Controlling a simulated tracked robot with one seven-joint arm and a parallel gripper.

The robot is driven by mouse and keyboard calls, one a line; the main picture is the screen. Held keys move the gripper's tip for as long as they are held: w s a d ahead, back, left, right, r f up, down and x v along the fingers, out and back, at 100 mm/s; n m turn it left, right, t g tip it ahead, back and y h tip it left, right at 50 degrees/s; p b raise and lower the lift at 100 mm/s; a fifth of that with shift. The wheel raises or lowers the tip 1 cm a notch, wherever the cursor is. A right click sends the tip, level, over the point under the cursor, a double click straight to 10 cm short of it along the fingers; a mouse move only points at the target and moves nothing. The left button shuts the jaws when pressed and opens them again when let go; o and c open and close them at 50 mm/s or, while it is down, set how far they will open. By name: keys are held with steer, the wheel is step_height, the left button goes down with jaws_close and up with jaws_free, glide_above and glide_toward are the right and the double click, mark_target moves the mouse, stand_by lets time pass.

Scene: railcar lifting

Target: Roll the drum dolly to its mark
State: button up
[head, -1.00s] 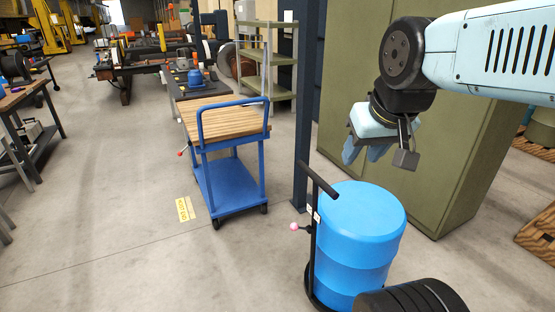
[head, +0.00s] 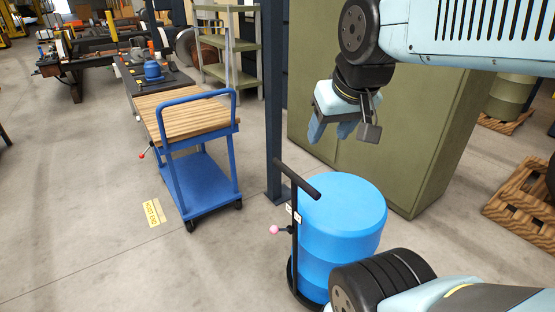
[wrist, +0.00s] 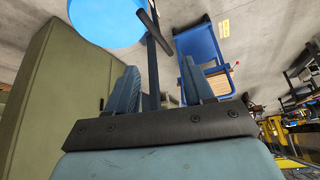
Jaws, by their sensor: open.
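The drum dolly carries a blue drum (head: 341,220) and has a black upright handle (head: 297,181) with a crossbar on top; it stands on the floor at the lower middle of the head view. A yellow floor mark (head: 154,213) with black lettering lies to the left, beside the blue cart. My gripper (head: 329,132) hangs open and empty above and behind the drum, apart from the handle. In the wrist view my open fingers (wrist: 160,82) show with the drum (wrist: 103,20) and handle (wrist: 158,38) beyond them.
A blue cart (head: 205,185) with a wooden top stands between the mark and a dark blue post (head: 274,100). Green cabinets (head: 400,150) stand behind the drum. A workbench (head: 150,78) is farther back. The floor at left is clear.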

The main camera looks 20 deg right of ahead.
steer(key=w+f+n+g, duration=0.2)
steer(key=w+f+g, duration=0.1)
steer(key=w, duration=0.9)
steer(key=n+g+h, duration=0.2)
glide_toward(284, 166)
steer(key=f, duration=0.3)
steer(key=d+f, duration=0.1)
steer(key=f, duration=0.5)
steer(key=shift+w+d, duration=0.25)
steer(key=shift+w, duration=0.1)
steer(key=shift+c, duration=0.2)
jaws_close()
